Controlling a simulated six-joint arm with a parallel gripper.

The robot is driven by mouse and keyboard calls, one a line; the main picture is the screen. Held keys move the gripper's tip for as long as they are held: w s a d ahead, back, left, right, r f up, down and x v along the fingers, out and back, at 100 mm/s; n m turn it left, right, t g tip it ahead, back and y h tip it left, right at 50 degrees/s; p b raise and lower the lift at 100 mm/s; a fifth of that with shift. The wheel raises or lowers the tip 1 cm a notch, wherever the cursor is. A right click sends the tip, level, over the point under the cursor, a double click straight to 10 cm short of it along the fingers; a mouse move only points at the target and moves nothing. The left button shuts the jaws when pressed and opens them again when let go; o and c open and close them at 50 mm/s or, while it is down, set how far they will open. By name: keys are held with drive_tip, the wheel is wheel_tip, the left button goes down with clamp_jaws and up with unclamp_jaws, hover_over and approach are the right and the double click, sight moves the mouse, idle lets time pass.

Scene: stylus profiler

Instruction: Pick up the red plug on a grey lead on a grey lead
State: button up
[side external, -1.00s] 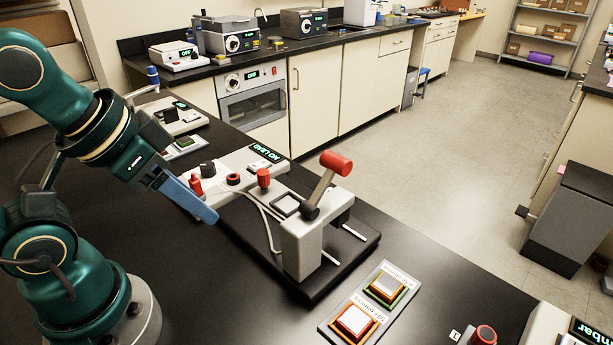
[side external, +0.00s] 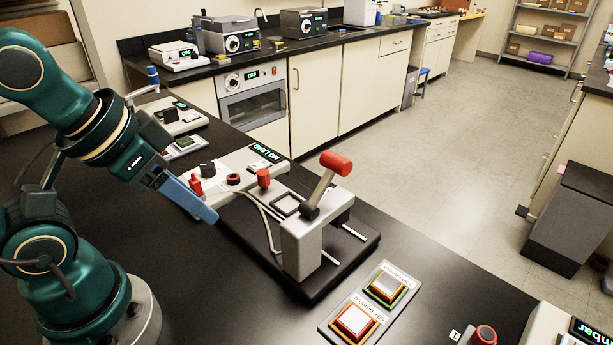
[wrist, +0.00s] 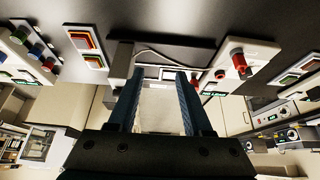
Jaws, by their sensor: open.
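An upright red plug-like piece (side external: 263,177) stands at the near edge of the pale instrument box (side external: 215,180), below its "NO LEAD" display. A thin grey lead (side external: 264,215) loops between that box and the grey lever stand (side external: 302,245); where it joins the red piece is unclear. In the wrist view a red piece (wrist: 220,73) shows just right of the right finger. My gripper (wrist: 158,90) is open with nothing visible between its fingers. In the side view its blue finger (side external: 190,198) hangs left of the red piece, apart from it, partly covering the box.
A red-handled lever (side external: 335,164) rises from the stand on a black base. The box also carries a red ring (side external: 233,179) and another red piece (side external: 195,186). A two-button panel (side external: 370,303) lies in front. Black bench is clear left of the stand.

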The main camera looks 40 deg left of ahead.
drive_tip(key=shift+o, duration=0.3)
drive_tip(key=shift+o, duration=0.7)
